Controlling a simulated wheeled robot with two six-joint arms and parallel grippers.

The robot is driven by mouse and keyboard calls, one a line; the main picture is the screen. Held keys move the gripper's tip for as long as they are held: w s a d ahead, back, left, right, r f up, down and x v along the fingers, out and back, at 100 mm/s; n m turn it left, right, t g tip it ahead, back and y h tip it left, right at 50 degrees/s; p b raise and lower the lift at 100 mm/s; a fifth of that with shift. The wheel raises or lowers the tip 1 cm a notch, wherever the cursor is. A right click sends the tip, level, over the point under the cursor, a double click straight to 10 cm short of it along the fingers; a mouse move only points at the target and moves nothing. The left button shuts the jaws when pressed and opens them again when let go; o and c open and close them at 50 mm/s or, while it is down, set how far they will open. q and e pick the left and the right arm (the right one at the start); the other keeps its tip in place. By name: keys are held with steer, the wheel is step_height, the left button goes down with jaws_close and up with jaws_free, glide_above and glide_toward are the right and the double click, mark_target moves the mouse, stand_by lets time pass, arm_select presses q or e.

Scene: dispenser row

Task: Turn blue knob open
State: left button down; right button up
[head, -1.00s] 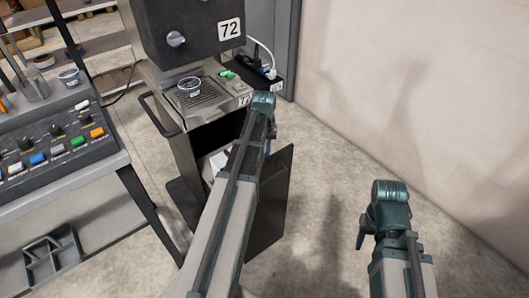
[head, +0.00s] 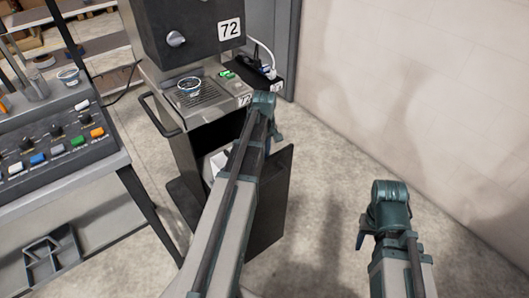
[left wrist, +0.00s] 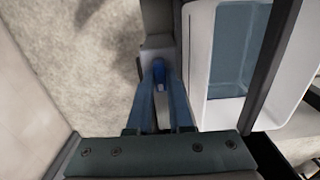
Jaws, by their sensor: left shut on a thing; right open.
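The blue knob (left wrist: 159,70) shows in the left wrist view, on a grey fitting beside a white container. My left gripper (left wrist: 158,86) is shut on it, one blue finger on each side. In the head view my left arm reaches to the dispenser's right side, and the knob and most of that gripper are hidden behind the arm. My right gripper (head: 362,238) is open and empty, above the floor at the lower right, well apart from the dispenser.
A dark panel (head: 268,205) stands below my left arm. A control console (head: 60,150) is at the left, and a pale wall (head: 430,80) at the right. The floor between is clear.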

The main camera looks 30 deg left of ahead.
stand_by(0.5)
arm_select(q)
steer(key=c, duration=0.8)
jaws_free()
step_height(320, 180, up, 14)
steer(key=p, duration=1.3)
steer(key=shift+f+p, duration=0.1)
steer(key=shift+p, duration=0.3)
